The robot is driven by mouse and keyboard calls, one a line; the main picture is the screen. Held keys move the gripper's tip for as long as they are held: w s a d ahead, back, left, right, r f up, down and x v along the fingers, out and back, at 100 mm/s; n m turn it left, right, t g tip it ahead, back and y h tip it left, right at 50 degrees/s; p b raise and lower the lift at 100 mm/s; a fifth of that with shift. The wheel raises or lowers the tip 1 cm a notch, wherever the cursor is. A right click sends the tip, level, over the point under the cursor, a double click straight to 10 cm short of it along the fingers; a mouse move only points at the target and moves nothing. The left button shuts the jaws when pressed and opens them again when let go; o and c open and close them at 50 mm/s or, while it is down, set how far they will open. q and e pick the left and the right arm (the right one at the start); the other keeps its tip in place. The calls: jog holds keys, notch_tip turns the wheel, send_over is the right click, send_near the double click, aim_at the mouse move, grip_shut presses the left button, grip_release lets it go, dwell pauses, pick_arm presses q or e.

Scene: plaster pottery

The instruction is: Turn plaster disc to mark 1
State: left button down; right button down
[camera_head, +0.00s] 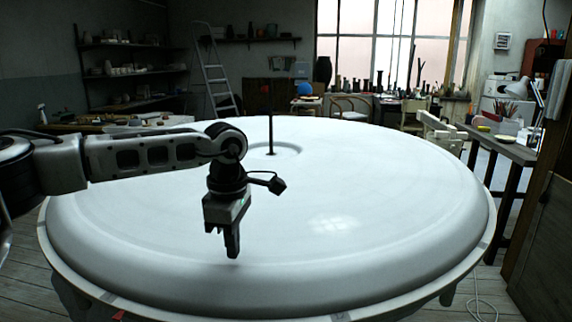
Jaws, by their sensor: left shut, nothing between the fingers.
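The plaster disc (370,215) is a large, round, white slab with a raised rounded rim, and it fills the middle of the head view. It sits on a round stand whose pale edge (478,250) shows around it. My left gripper (233,252) points down over the near left part of the disc, shut and empty. I cannot tell if its fingertips touch the plaster. A small red patch (119,315) shows at the stand's near left edge. No numbered mark is readable. My right gripper is not in view.
A wooden bench (505,145) with tools and a lamp stands at the right. A stepladder (214,75), shelves and a window are at the back. A cable (480,300) lies on the floor at the lower right. The disc's top right of my gripper is clear.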

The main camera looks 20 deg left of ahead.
aim_at(254, 264)
pick_arm(q)
jog(key=shift+f+b, duration=0.7)
jog(key=shift+f, duration=0.45)
jog(key=shift+d, duration=0.1)
jog(key=shift+w+d, duration=0.15)
jog(key=shift+d, duration=0.5)
jog(key=shift+w+d, duration=0.15)
jog(key=shift+d, duration=0.5)
jog(key=shift+w+d+f, duration=0.1)
jog(key=shift+w+d, duration=0.15)
jog(key=shift+d, duration=0.25)
jog(key=shift+w+d, duration=0.2)
jog(key=shift+d, duration=0.25)
jog(key=shift+a, duration=0.5)
jog(key=shift+s, duration=0.1)
